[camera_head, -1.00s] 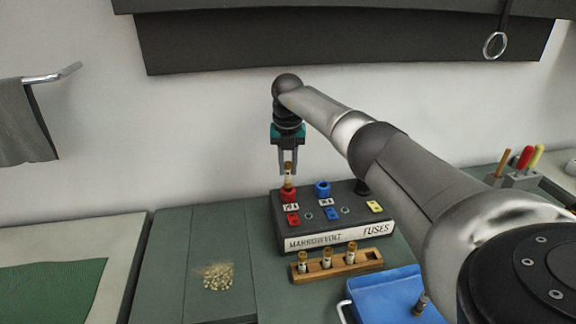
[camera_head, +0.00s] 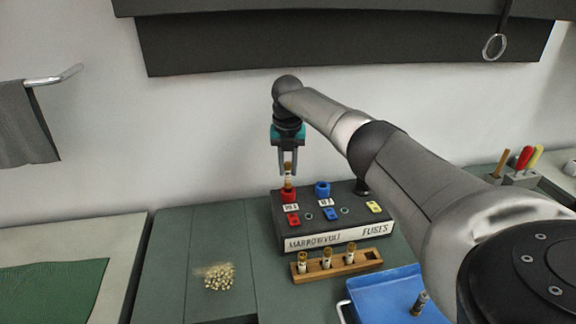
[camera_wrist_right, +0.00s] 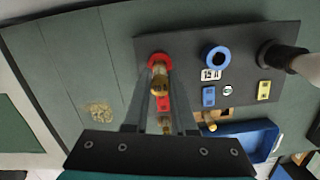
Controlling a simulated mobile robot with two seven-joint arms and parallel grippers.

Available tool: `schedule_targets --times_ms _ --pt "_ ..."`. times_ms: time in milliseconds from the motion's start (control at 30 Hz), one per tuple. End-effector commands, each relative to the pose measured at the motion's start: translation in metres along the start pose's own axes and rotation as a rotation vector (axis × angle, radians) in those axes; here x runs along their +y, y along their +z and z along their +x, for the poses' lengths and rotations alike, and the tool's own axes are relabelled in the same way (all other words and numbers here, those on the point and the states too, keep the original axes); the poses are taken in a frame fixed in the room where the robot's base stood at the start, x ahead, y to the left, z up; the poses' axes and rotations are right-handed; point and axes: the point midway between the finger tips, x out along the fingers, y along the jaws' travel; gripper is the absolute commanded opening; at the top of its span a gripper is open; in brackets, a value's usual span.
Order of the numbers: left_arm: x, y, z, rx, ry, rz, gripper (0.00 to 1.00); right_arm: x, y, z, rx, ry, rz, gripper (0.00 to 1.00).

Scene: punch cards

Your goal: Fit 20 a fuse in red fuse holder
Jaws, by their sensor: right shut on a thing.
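My right gripper (camera_head: 288,170) is shut on a brass-capped fuse (camera_head: 288,180), held upright over the red fuse holder (camera_head: 289,196) on the dark fuse box (camera_head: 330,233). The fuse's lower end meets or overlaps the red holder's mouth; I cannot tell how deep it sits. In the right wrist view, the fuse (camera_wrist_right: 160,82) is between the fingers, with its far end against the red ring (camera_wrist_right: 159,59). The fuse's rating cannot be read clearly. My left gripper is not in view.
A blue holder (camera_head: 322,189) stands right of the red one. A wooden rack (camera_head: 312,268) with several slots holds three fuses in front of the box. A blue tray (camera_head: 380,297) with a dark-capped piece (camera_head: 420,303) lies front right. Small pale pieces (camera_head: 219,278) lie left; bench around them is clear.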

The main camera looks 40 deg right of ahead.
Motion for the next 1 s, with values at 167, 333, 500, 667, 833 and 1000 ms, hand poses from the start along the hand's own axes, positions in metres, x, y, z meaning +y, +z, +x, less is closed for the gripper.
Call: schedule_targets --times_ms 167,333,500,667,833,1000 --pt "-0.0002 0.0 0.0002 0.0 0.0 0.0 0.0 0.0 -0.0002 0.0006 0.0 -0.001 0.0 0.0" --pt "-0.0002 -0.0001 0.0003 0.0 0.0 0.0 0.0 0.0 -0.0002 0.0006 0.001 -0.001 0.0 0.0" --pt "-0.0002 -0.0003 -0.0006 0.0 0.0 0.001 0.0 -0.0001 -0.0002 0.0002 0.001 -0.001 0.0 0.0" --pt "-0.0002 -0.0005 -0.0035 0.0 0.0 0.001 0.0 -0.0005 -0.0002 -0.0001 0.001 -0.002 0.0 0.0" --pt "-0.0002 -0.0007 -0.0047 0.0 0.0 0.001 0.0 -0.0006 -0.0002 0.0004 0.001 -0.002 0.0 0.0" --pt "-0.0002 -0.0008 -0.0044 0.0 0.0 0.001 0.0 -0.0005 -0.0003 0.0007 0.001 -0.002 0.0 0.0"
